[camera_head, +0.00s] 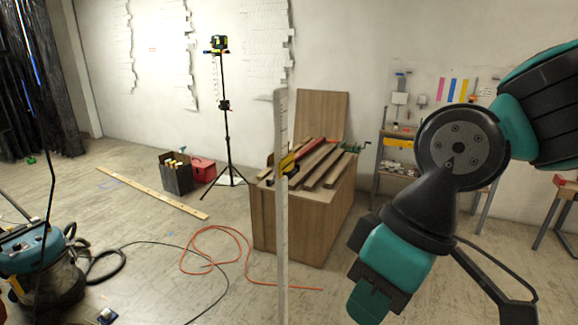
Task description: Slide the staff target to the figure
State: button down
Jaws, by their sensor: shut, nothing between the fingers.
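A tall pale levelling staff (283,230) with small graduation marks stands upright in front of the wooden bench. The marks are too small to read, and I cannot make out which figure lines up with the target. My gripper (369,303), teal with a black knuckle, points down at the lower right. It is shut and empty, apart from the staff and lower in the picture than the target.
The wooden bench (300,225) with boards on top stands behind the staff. A laser level on a tripod (226,110) stands by the wall. An orange cable (215,233) crosses the floor. A vacuum cleaner (40,265) stands at left. Open floor lies left of the staff.

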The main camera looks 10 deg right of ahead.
aim_at(287, 164)
jog(key=u, duration=0.05)
jog(key=k, duration=0.6)
jog(key=z, duration=0.75)
jog(key=i, duration=1.5)
jog(key=u, duration=0.1)
